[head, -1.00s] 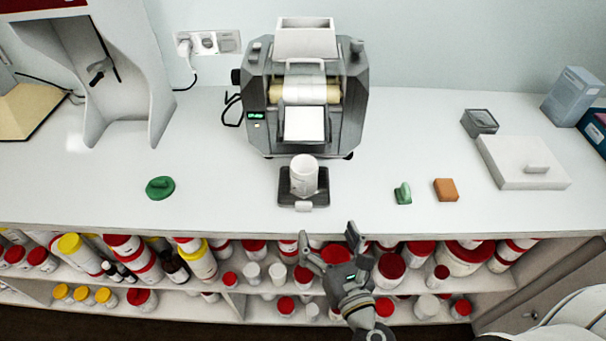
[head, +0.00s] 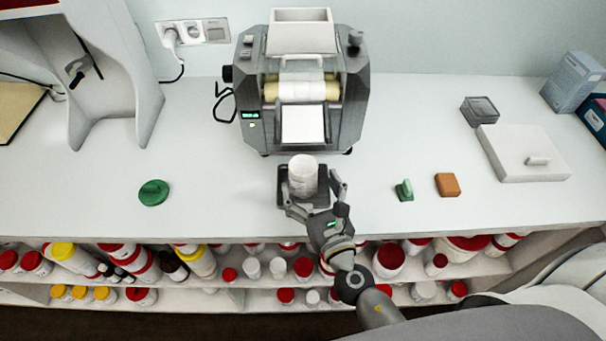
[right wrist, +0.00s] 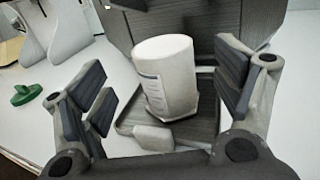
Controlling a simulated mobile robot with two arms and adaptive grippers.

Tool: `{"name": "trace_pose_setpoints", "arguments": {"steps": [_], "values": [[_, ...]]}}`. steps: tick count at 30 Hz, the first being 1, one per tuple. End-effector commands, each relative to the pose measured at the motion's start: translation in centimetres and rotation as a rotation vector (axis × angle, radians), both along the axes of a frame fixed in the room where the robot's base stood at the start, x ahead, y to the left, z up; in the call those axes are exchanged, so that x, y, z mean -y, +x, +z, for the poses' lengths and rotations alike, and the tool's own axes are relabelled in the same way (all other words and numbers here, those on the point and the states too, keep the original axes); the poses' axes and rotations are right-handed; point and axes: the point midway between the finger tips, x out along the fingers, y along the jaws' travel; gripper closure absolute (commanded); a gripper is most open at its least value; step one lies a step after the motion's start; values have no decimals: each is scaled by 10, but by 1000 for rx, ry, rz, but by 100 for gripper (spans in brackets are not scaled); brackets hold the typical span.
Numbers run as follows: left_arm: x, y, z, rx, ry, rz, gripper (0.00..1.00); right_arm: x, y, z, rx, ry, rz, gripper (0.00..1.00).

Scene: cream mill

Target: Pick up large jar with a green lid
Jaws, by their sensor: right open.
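A white jar (head: 303,175) stands upright and without a lid on the dark tray (head: 284,196) in front of the mill. A green lid (head: 153,192) lies apart on the counter to the left. My right gripper (head: 314,196) is open, with its fingers on either side of the jar. In the right wrist view the jar (right wrist: 166,78) stands between the open finger pads (right wrist: 165,95), with gaps on both sides. The green lid (right wrist: 25,95) also shows there at the left. My left gripper is not in view.
The grey mill (head: 302,90) stands close behind the jar. A green scraper (head: 404,190), an orange block (head: 447,185) and a white scale (head: 525,155) are to the right. Shelves below the counter hold several jars with red or yellow lids.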

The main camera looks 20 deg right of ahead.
Motion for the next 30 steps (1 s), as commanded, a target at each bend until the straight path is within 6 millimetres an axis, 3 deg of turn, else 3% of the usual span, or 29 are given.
{"name": "trace_pose_setpoints", "arguments": {"steps": [13, 23, 30], "values": [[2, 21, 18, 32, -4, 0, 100, 2, 47, 0, 1, 0, -1, 14], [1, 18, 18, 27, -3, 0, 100, 1, 53, -2, 0, 0, 0, 14], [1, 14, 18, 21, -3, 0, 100, 1, 53, -2, 0, 0, -1, 43]]}}
